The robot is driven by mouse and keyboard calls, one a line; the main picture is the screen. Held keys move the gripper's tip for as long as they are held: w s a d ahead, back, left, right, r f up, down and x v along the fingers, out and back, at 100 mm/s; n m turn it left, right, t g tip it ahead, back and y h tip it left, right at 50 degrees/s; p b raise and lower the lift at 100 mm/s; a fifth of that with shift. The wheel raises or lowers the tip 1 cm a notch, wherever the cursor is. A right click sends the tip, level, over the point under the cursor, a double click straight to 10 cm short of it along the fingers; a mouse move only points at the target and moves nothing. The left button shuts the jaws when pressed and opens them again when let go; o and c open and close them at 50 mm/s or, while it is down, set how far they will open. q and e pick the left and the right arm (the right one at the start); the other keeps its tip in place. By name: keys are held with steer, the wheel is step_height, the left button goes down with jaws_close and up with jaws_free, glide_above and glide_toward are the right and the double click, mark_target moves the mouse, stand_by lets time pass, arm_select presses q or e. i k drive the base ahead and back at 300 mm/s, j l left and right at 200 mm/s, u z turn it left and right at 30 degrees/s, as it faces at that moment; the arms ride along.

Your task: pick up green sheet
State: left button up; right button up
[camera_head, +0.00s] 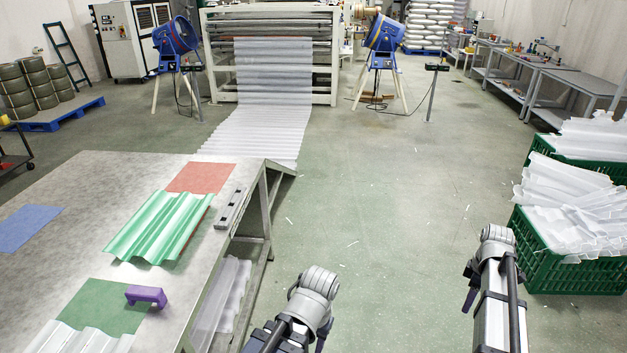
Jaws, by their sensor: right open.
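The green corrugated sheet (158,227) lies on the grey table at the left, with a red edge showing along its right side. A flat red patch (201,178) lies just behind it. My right gripper (471,287) is low at the right, over the floor and well away from the green sheet; it is open and its fingers barely show. My left arm reaches in at the bottom centre, right of the table. Its gripper (321,334) is mostly hidden by the arm, so its jaws cannot be made out. Neither gripper touches the sheet.
The table (215,262) also bears a grey metal bar (230,208), a purple block (146,295), a flat green patch (97,304), a white corrugated sheet (82,342) and a blue patch (28,228). Green crates (570,273) of white scraps stand right.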

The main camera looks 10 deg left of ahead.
mark_target(159, 230)
steer(key=i, duration=3)
steer(key=u, duration=4.05)
